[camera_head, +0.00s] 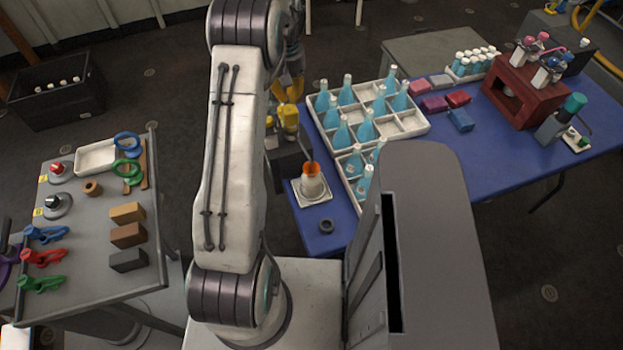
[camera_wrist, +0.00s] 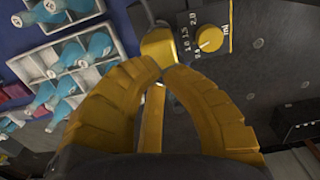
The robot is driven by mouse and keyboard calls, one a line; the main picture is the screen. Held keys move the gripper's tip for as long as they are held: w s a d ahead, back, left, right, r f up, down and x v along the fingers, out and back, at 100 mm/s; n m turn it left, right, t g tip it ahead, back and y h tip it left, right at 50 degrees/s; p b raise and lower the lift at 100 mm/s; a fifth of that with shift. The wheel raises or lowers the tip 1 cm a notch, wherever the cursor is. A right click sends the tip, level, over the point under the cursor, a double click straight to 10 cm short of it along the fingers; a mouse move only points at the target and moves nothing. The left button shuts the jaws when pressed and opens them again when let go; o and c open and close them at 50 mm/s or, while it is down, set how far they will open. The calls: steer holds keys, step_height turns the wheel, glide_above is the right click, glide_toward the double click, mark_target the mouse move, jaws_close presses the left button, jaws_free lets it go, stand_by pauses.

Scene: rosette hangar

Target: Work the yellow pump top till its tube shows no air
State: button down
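The yellow pump top (camera_wrist: 160,44) lies just beyond my fingertips in the wrist view. It also shows in the head view (camera_head: 289,116), above a dark dispenser body. My gripper (camera_wrist: 164,69) has yellow ribbed fingers that curve together, tips nearly meeting at the pump top; I see nothing held between them. Whether they press on the top is unclear. A yellow dial (camera_wrist: 209,39) marked in ml sits on a dark plate beside the top. A thin grey tube (camera_wrist: 148,10) curves behind the top; its contents cannot be made out.
A white crate (camera_head: 411,123) of blue bottles is close by. A grey bench (camera_head: 87,223) with tools is at left.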

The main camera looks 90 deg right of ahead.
steer(key=shift+r+p, duration=1.8)
steer(key=shift+r, duration=0.75)
steer(key=c, duration=2)
jaws_free()
steer(key=shift+f+b, duration=0.4)
steer(key=shift+b, duration=0.1)
jaws_close()
steer(key=shift+d+f+b, duration=0.15)
steer(key=shift+d+b, duration=0.05)
steer(key=shift+b, duration=0.35)
steer(key=m+b, duration=0.1)
steer(key=m, duration=0.3)
steer(key=f+m+b, duration=0.1)
steer(key=m+b, duration=0.1)
steer(key=m, duration=0.2)
steer(key=f+m+b, duration=0.1)
steer(key=m+b, duration=0.1)
steer(key=m, duration=0.2)
steer(key=shift+a, duration=0.25)
steer(key=shift+f+b, duration=0.6)
steer(key=shift+f, duration=0.5)
